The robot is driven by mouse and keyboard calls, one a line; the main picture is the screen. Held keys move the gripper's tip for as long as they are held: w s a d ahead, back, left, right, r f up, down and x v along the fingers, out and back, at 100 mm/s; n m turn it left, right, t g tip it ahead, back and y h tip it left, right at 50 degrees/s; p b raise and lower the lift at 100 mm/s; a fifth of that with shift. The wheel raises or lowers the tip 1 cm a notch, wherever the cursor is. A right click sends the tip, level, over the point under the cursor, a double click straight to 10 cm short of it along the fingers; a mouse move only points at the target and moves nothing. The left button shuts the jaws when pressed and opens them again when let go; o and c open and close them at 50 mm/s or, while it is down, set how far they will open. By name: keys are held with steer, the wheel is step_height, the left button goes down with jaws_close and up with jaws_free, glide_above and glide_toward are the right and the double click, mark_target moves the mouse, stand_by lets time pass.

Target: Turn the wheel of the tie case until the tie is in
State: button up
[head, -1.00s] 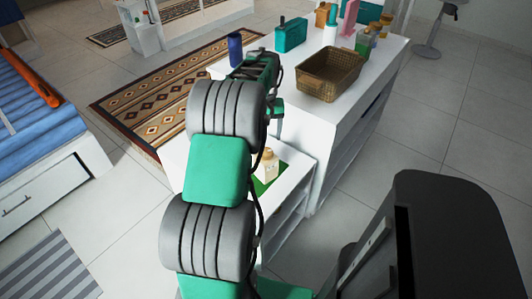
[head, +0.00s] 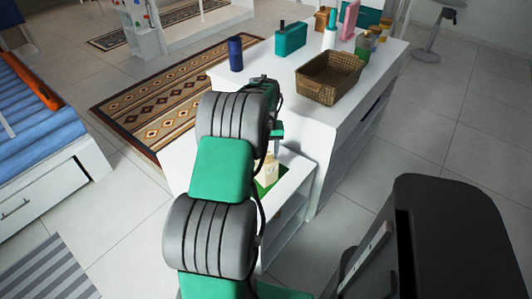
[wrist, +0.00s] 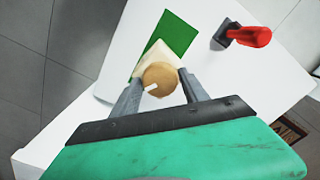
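A cream case (wrist: 148,54) with a round tan wheel (wrist: 160,75) on top stands on a green patch on a low white stand. I take this to be the tie case; the wheel has a small white mark. In the head view, the cream case (head: 271,175) shows just below my gripper (head: 276,146). In the wrist view, the two grey fingers of my gripper (wrist: 160,82) are apart, one on each side of the wheel. Small gaps seem to show, so I cannot tell any contact. I cannot make out the tie.
A red handle on a dark mount (wrist: 248,36) stands on the white surface right of the case. The green patch (wrist: 176,34) reaches past the case. The taller white counter (head: 335,125) adjoins the stand, with a wicker basket (head: 330,76) and several bottles.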

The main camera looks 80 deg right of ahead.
mark_target(266, 155)
steer(key=c, duration=1)
steer(key=shift+o, duration=0.2)
steer(key=shift+m+p, duration=0.35)
steer(key=shift+m, duration=0.85)
steer(key=o, duration=1.4)
step_height(266, 155, up, 8)
steer(key=shift+f, duration=0.1)
